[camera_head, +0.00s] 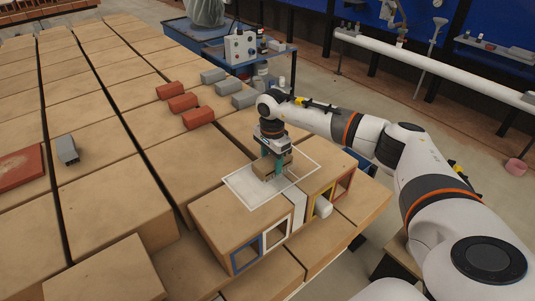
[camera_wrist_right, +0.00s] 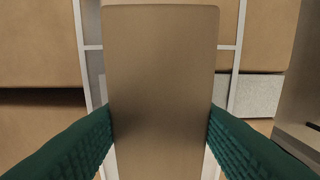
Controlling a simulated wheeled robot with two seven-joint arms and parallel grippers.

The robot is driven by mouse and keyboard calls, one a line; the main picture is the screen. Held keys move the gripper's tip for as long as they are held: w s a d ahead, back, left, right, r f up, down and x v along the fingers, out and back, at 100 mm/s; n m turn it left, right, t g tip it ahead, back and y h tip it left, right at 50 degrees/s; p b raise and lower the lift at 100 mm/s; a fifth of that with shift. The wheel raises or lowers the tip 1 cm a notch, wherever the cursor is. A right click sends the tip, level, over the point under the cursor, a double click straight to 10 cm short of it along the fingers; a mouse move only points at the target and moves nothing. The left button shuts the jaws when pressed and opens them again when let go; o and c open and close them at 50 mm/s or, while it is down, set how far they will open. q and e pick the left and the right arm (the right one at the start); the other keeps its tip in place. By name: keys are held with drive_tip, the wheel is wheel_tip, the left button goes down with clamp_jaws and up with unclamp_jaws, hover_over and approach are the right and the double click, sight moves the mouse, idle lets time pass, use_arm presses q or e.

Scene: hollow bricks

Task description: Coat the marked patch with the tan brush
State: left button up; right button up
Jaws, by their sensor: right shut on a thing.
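My right gripper (camera_head: 272,167) is shut on the tan brush (camera_head: 259,168) over the marked patch. The brush's bristles point down toward the patch; I cannot tell whether they touch it. The marked patch (camera_head: 245,188) is a white-outlined rectangle across the tops of the tan blocks, its middle partly hidden by the gripper and brush. In the right wrist view, the brush's broad tan body (camera_wrist_right: 160,70) fills the middle between my green fingers (camera_wrist_right: 160,135), with white outline lines behind it. My left gripper is out of view.
Large tan hollow bricks (camera_head: 105,140) cover the surface, with dark gaps between rows. Red bricks (camera_head: 183,102) and grey bricks (camera_head: 229,87) stand farther back. A grey brick (camera_head: 67,150) and a red slab (camera_head: 18,166) lie at left. A blue-edged opening (camera_head: 246,256) faces the front.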

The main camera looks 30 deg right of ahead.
drive_tip(key=shift+s+d+f+p, duration=0.15)
drive_tip(key=shift+s+p, duration=0.7)
drive_tip(key=shift+s, duration=1.65)
drive_tip(key=shift+s+d+p, duration=0.15)
drive_tip(key=shift+s+p, duration=0.25)
drive_tip(key=shift+s, duration=1.35)
drive_tip(key=shift+w+r+p, duration=0.1)
drive_tip(key=shift+r+p, duration=0.35)
drive_tip(key=shift+r, duration=0.45)
drive_tip(key=shift+d, duration=0.1)
drive_tip(key=shift+w+d+b, duration=0.25)
drive_tip(key=shift+d+b, duration=0.4)
drive_tip(key=shift+d, duration=1.3)
drive_tip(key=shift+w+d+b, duration=0.2)
drive_tip(key=shift+d+b, duration=0.4)
drive_tip(key=shift+d, duration=1.35)
